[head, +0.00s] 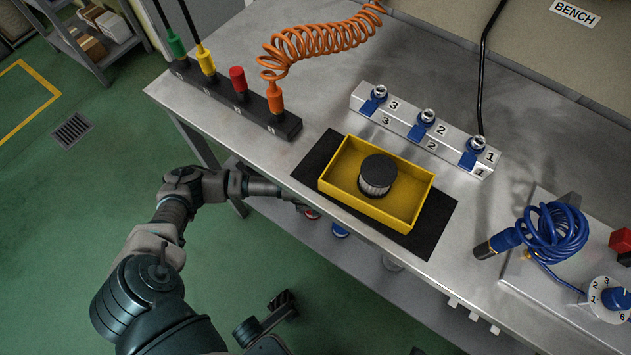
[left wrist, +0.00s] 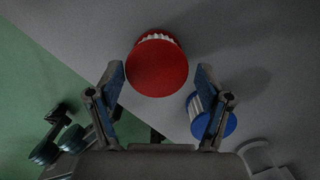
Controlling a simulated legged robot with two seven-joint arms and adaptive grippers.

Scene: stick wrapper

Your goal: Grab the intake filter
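A dark round filter with pale pleated sides (head: 377,174) stands in a yellow tray (head: 418,205) on the bench. Under the bench's front edge, a red-capped pleated filter (head: 312,214) and a blue-capped one (head: 340,230) show. In the left wrist view the red-capped filter (left wrist: 157,68) lies ahead of my left gripper (left wrist: 158,82), between the lines of its fingers. The blue-capped filter (left wrist: 213,118) is beside and partly behind the right finger. My left gripper is open; contact with the red cap cannot be told. My right gripper is not in view.
The metal bench (head: 330,107) overhangs a lower shelf (head: 350,259). A pale rounded object (head: 393,262) stands on that shelf to the right. A black mat (head: 317,158) lies under the tray. A grey connector block (head: 424,130) and coiled blue hose (head: 552,232) occupy the bench.

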